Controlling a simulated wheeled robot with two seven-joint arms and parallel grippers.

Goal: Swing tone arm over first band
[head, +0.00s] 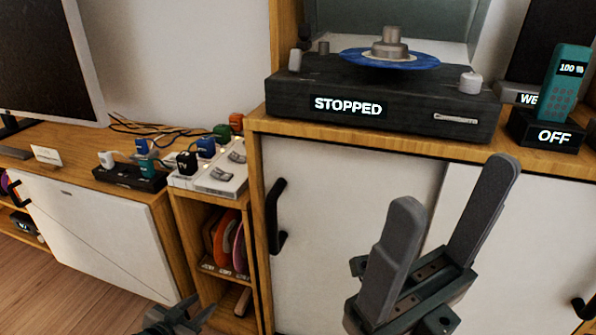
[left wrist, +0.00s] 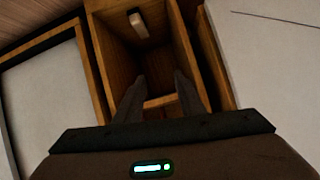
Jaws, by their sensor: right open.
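A black turntable (head: 390,107) with a lit "STOPPED" sign stands on the wooden cabinet top. A blue record (head: 360,60) lies on it, with a grey stepped piece (head: 390,43) at its centre. A tone arm cannot be clearly made out; small grey posts (head: 295,60) stand at the left and a pale knob (head: 470,82) at the right. My right gripper (head: 455,184) is open and empty, in front of the cabinet doors and below the turntable in the picture. My left gripper (head: 178,312) is at the bottom edge; its fingers are apart and empty in the left wrist view (left wrist: 158,82).
A teal handset (head: 568,75) stands in a black dock marked "OFF" at the right. A white cabinet door with a black handle (head: 274,215) lies below the turntable. Plugs and a power strip (head: 128,178) sit on the lower left unit. An open shelf holds coloured discs (head: 226,240).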

